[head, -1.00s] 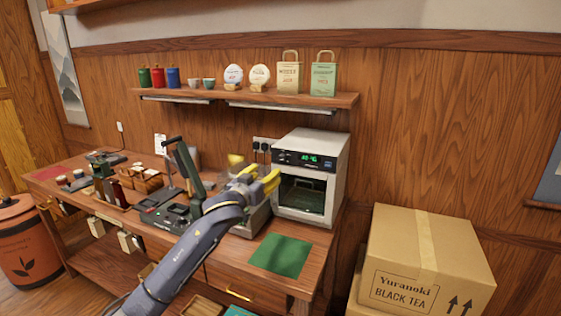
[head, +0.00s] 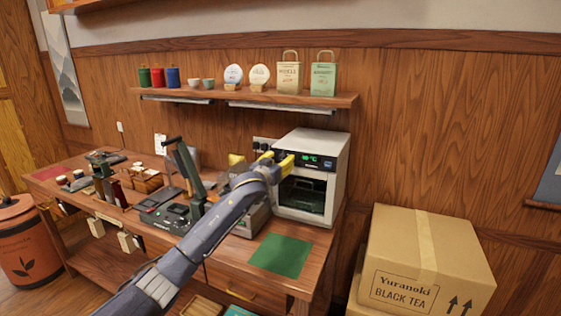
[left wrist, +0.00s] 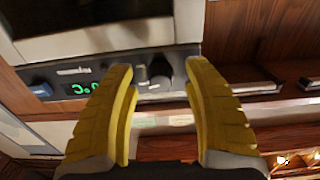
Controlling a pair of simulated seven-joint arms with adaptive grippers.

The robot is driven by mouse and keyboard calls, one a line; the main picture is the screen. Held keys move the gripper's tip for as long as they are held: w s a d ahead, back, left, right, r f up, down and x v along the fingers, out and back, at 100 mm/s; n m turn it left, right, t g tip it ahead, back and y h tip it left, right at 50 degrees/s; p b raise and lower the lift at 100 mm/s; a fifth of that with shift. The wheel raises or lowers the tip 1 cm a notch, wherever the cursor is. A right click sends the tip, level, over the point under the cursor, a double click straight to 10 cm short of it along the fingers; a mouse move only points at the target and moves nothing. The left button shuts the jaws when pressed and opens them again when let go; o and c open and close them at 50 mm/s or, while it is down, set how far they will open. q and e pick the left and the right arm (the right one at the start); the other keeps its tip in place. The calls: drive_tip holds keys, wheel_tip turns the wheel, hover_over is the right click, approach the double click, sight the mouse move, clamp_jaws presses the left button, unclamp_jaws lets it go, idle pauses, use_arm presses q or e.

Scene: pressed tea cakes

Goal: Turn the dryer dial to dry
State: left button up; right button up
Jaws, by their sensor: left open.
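The dryer (head: 325,150) is a white box on the right end of the counter, with a dark control strip and a lit green display (head: 312,158). My left gripper (head: 278,161) has yellow fingers and is at the left part of this strip, hiding the dial in the head view. In the left wrist view the dryer front appears upside down. The dark round dial (left wrist: 159,70) lies between and just beyond the tips of the open yellow fingers (left wrist: 157,75). Contact cannot be made out. The green display (left wrist: 84,88) is left of the fingers. My right gripper is out of view.
A green mat (head: 281,255) lies in front of the dryer. A shelf (head: 245,97) with tins, cups and paper bags runs above it. A cardboard box (head: 425,262) stands right of the counter. Tools and a scale-like device (head: 172,217) stand to the left.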

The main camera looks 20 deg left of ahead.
use_arm(q)
drive_tip(key=shift+w, duration=0.15)
clamp_jaws()
idle(0.4)
drive_tip(key=shift+f, duration=0.1)
